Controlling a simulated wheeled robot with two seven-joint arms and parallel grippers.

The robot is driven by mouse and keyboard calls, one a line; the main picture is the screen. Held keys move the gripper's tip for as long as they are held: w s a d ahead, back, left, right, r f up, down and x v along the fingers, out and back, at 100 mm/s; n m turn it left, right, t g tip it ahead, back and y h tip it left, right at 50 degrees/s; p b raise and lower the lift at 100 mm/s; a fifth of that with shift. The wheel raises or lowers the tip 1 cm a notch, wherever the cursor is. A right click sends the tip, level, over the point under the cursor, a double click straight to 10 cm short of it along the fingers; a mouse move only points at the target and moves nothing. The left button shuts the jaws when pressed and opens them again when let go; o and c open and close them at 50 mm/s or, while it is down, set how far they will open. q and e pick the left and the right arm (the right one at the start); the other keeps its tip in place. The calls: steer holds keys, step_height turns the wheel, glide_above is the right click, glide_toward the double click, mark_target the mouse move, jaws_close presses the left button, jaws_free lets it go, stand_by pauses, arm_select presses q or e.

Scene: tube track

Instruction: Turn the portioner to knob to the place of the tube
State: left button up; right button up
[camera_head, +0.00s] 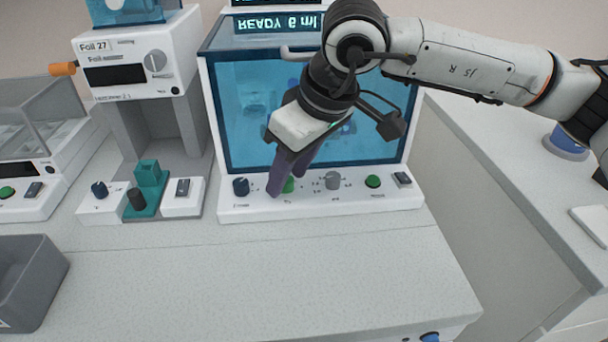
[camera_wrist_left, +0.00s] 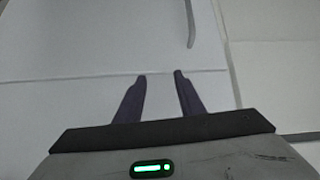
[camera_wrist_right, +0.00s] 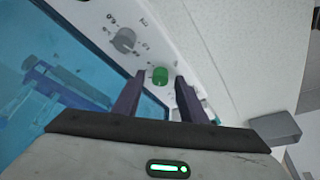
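The machine with the blue window (camera_head: 225,115) shows "READY 6 ml", flipped, on its display (camera_head: 275,23); I take it for the portioner. Its front panel has a dark blue knob (camera_head: 241,186), a green button (camera_head: 289,185), a grey dial knob (camera_head: 333,181) with marks around it, and another green button (camera_head: 373,181). My right gripper (camera_head: 288,180) is open at the left green button, which shows between the fingertips in the right wrist view (camera_wrist_right: 160,75); contact cannot be told. The grey knob (camera_wrist_right: 123,40) is beyond. My left gripper (camera_wrist_left: 160,73) is open and empty over a pale surface. No tube is clearly visible.
Left of the machine stands a white device (camera_head: 150,60) with a teal holder (camera_head: 148,185) and knobs at its base. A grey bin (camera_head: 35,280) is at the front left. The bench (camera_head: 250,280) in front is clear. A side counter (camera_head: 500,150) is at right.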

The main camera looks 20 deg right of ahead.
steer(key=shift+s+d+r, duration=0.1)
steer(key=shift+s+r, duration=0.05)
steer(key=shift+r, duration=0.25)
steer(key=s+d, duration=0.1)
steer(key=s, duration=0.2)
steer(key=s+d+b, duration=0.1)
steer(key=s+d, duration=0.1)
steer(key=s, duration=0.1)
steer(key=s+d+b, duration=0.1)
steer(key=s+d, duration=0.1)
steer(key=s, duration=0.1)
steer(key=shift+s+d, duration=0.25)
steer(key=shift+s, duration=0.05)
steer(key=shift+s+d, duration=0.25)
steer(key=shift+s, duration=0.2)
